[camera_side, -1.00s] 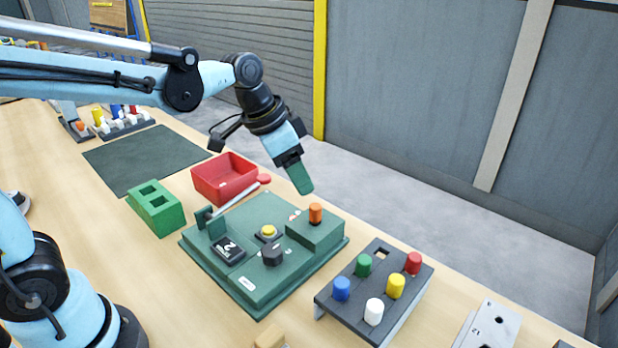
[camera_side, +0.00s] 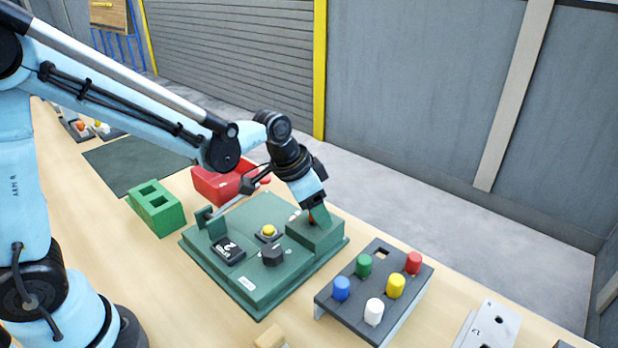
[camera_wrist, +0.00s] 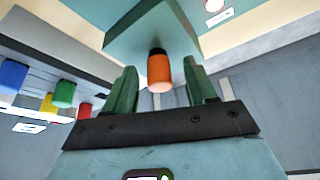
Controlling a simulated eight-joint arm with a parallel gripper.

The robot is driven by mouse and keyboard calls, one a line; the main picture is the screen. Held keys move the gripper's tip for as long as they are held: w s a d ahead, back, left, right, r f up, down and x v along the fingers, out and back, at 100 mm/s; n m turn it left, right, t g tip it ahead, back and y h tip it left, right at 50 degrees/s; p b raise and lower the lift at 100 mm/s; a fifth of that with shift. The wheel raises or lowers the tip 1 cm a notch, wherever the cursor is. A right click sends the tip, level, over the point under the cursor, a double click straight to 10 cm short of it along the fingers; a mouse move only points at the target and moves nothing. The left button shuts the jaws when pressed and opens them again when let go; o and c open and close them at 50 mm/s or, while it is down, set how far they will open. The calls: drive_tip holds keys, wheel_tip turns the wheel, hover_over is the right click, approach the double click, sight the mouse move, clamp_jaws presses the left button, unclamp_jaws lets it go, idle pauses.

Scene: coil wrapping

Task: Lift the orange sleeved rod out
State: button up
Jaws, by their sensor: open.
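The orange sleeved rod (camera_wrist: 160,73) stands in the raised green block (camera_side: 315,239) at the right corner of the green board (camera_side: 262,294). In the wrist view it has a dark band where it meets the block (camera_wrist: 125,36). My gripper (camera_wrist: 162,82) is open, with one green finger on each side of the rod and a visible gap on both sides. In the side view my gripper (camera_side: 319,216) is down at the block and hides most of the rod.
A rack of coloured pegs (camera_side: 382,262) stands close on the right. A red bin (camera_side: 212,185) and a green two-hole block (camera_side: 155,207) are left.

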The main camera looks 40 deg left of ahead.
drive_tip(key=shift+c, duration=0.3)
clamp_jaws()
drive_tip(key=shift+r, duration=4.95)
